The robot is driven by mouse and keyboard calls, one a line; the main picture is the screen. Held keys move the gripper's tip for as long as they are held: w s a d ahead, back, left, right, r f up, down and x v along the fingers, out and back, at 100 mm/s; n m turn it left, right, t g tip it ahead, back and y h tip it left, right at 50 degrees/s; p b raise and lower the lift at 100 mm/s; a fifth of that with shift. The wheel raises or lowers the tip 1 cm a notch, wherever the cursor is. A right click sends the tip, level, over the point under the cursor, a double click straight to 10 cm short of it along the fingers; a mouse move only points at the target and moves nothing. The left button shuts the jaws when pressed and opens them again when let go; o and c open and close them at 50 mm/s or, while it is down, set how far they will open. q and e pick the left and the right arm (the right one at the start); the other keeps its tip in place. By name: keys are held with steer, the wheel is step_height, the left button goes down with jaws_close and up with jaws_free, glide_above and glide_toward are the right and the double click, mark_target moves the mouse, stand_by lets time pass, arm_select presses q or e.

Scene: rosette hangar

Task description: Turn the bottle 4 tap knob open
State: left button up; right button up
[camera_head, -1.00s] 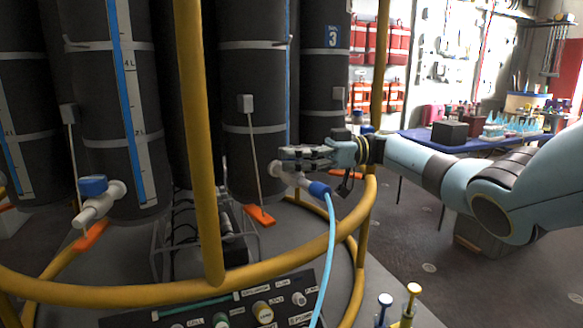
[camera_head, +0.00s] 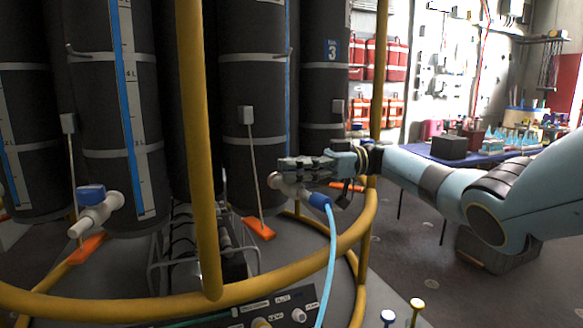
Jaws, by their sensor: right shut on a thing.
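My right arm comes in from the right, and its gripper (camera_head: 301,164) is at the tap (camera_head: 294,188) low on a dark bottle (camera_head: 253,160). The gripper is shut on the top of this tap and hides the knob there. A blue collar and a light blue hose (camera_head: 331,255) lead down from the tap's outlet. A second tap with a blue knob (camera_head: 91,194) sits on the bottle at the left, with no gripper near it. Only the number 3 label (camera_head: 332,49) on a bottle further back is readable; I cannot read a number 4. My left gripper is out of view.
A yellow rail frame has an upright post (camera_head: 197,150) and a curved lower bar (camera_head: 270,273) in front of the bottles. A control panel (camera_head: 270,312) is at the bottom. A blue-topped table (camera_head: 480,160) stands at the back right.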

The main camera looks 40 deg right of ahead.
steer(key=shift+d+r, duration=0.1)
steer(key=o, duration=1.3)
steer(key=shift+d, duration=0.1)
steer(key=shift+c, duration=0.2)
steer(key=shift+s+d, duration=0.1)
steer(key=shift+d, duration=0.2)
steer(key=v, duration=0.6)
steer(key=shift+d, duration=0.3)
steer(key=shift+s+d, duration=0.1)
steer(key=shift+s, duration=0.1)
